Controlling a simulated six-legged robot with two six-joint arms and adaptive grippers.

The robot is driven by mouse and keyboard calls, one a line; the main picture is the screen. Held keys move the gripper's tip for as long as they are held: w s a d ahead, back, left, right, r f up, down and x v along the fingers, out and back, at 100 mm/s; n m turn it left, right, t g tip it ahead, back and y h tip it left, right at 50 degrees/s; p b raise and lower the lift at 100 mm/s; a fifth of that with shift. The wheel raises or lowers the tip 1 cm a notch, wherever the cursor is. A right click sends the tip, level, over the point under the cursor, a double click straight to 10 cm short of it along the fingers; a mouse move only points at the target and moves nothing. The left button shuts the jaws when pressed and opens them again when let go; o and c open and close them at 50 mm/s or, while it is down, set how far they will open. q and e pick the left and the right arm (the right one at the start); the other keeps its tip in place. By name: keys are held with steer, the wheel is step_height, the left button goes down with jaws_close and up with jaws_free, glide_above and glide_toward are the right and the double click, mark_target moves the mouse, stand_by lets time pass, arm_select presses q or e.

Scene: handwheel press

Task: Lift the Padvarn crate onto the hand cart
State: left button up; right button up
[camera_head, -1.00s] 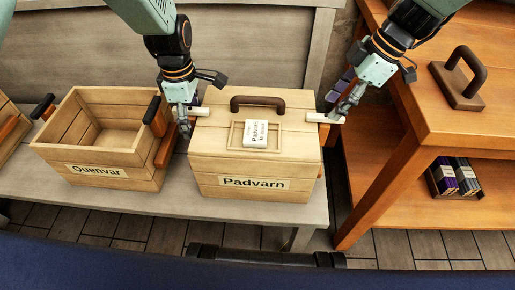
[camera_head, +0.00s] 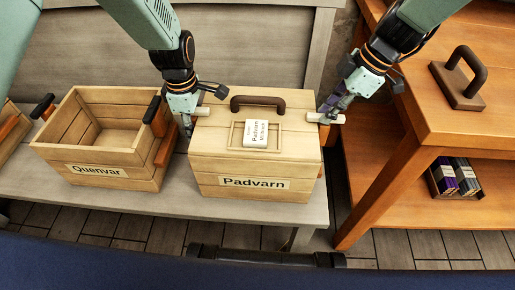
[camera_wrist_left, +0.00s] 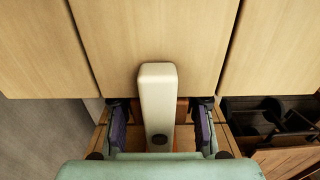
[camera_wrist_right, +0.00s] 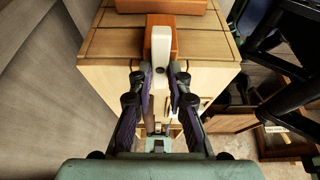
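The Padvarn crate (camera_head: 250,184) is a closed pale wooden box with a dark handle on its lid, standing on a grey bench. A white grip bar sticks out at each side. My left gripper (camera_head: 188,120) is at the left bar (camera_head: 201,111). In the left wrist view its fingers stand apart on both sides of the left bar (camera_wrist_left: 158,100), with gaps. My right gripper (camera_head: 328,108) is at the right bar (camera_head: 318,118). In the right wrist view its finger pads lie close against both sides of the right bar (camera_wrist_right: 161,45). I cannot identify the hand cart.
An open Quenvar crate (camera_head: 98,171) stands close to the left of the Padvarn crate, with my left gripper in the narrow gap between. An orange wooden table (camera_head: 430,122) with a lower shelf stands close on the right. A dark handled block (camera_head: 460,85) lies on it.

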arm_select(q)
steer(key=c, duration=0.3)
arm_select(e)
jaws_close()
arm_select(q)
jaws_close()
steer(key=shift+w+r, duration=0.1)
steer(key=shift+r, duration=0.05)
arm_select(e)
steer(key=shift+w+r, duration=0.1)
steer(key=shift+r, duration=0.05)
steer(key=shift+r, duration=0.1)
